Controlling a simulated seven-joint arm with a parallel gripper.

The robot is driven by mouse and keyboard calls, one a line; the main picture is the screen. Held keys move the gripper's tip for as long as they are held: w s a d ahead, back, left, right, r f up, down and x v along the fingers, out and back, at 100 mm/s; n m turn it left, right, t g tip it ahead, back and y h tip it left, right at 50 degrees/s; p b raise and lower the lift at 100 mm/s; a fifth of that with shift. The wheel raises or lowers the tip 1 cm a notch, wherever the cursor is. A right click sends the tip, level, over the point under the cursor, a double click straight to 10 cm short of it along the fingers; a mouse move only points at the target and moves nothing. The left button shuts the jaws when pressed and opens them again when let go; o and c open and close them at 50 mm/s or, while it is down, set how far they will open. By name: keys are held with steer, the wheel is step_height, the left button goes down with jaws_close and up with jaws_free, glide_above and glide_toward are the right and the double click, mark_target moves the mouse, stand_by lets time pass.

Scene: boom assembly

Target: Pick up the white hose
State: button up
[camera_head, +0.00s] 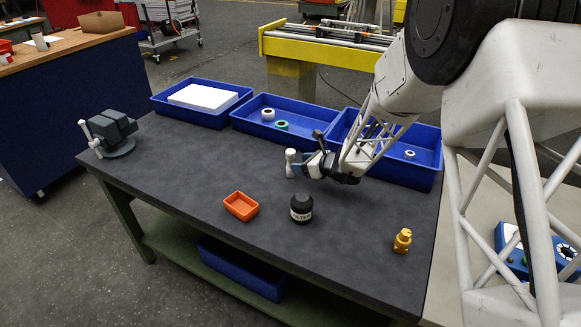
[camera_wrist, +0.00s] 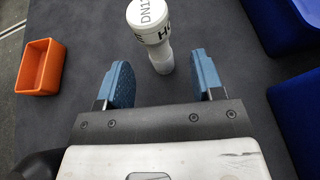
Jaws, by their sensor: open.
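The white hose (camera_wrist: 152,32) is a short white fitting with a wide head and dark lettering reading "DN1" in part. It stands on the dark table, ahead of and between my blue fingers in the wrist view. It also shows in the head view (camera_head: 290,163), just left of my gripper. My gripper (camera_wrist: 160,82) is open and empty, with its fingertips apart from the hose. In the head view my gripper (camera_head: 312,165) is low over the table. The far side of the hose is hidden.
An orange tray (camera_head: 241,206), a black labelled jar (camera_head: 301,208) and a brass fitting (camera_head: 402,240) stand nearer the front. Blue bins (camera_head: 245,129) line the back edge, close behind my gripper. A grey vise (camera_head: 111,131) sits at the left. The left-middle tabletop is clear.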

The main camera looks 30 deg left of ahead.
mark_target(290, 162)
steer(key=shift+a, duration=0.1)
steer(key=shift+x, duration=2.5)
steer(key=shift+s+a+r, duration=0.1)
steer(key=shift+r, duration=0.05)
steer(key=shift+c, duration=0.3)
steer(key=c, duration=1.1)
steer(key=shift+o, duration=0.2)
steer(key=shift+r, duration=0.1)
steer(key=shift+r, duration=4.95)
